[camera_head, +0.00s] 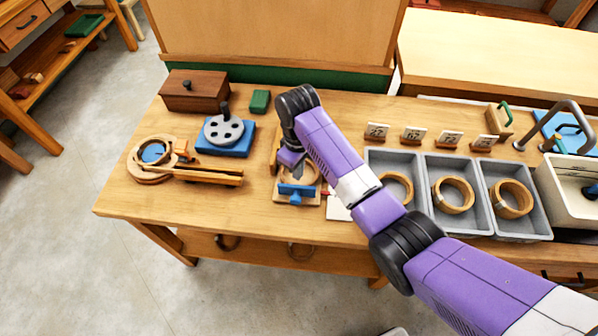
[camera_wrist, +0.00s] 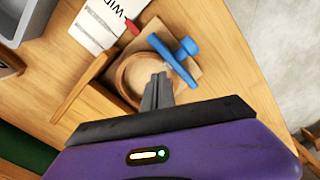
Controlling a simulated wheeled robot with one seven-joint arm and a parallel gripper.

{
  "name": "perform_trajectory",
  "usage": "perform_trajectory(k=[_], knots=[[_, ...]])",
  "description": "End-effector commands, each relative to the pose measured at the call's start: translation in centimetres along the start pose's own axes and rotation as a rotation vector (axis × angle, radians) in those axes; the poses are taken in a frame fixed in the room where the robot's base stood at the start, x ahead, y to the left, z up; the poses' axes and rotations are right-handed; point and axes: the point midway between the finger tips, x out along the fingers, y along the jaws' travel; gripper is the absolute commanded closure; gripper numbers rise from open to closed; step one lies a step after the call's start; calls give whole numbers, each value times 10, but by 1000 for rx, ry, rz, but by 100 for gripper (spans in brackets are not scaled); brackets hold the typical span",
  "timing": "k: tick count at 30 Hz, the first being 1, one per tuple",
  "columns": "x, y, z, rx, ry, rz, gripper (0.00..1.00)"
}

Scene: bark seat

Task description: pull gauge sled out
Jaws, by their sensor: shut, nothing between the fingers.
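The gauge sled appears to be the blue bar with a round blue knob (camera_head: 296,192), at the front of a small wooden board near the table's front edge. In the wrist view the blue bar (camera_wrist: 172,62) lies across the far edge of a wooden ring (camera_wrist: 128,72), its knob pointing outward. A red pointer (camera_wrist: 131,26) sits near one end of the bar. My gripper (camera_head: 298,172) is above the ring, behind the blue bar. In the wrist view its fingertips (camera_wrist: 160,76) are together and empty, over the ring's opening; contact cannot be told.
A white printed card (camera_wrist: 103,22) lies beside the board. A wooden upright (camera_wrist: 85,85) stands along one side. Grey trays (camera_head: 456,222) with wooden rings are at right. A blue base with a grey disc (camera_head: 224,132) and wooden clamp (camera_head: 210,174) are at left.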

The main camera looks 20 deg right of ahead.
Motion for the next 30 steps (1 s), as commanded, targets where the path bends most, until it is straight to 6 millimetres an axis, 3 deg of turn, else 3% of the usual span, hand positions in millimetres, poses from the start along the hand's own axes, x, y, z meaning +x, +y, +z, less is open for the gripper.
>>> perform_trajectory(k=[30], knots=[[40,-3,2,-1,-5,-4,100]])
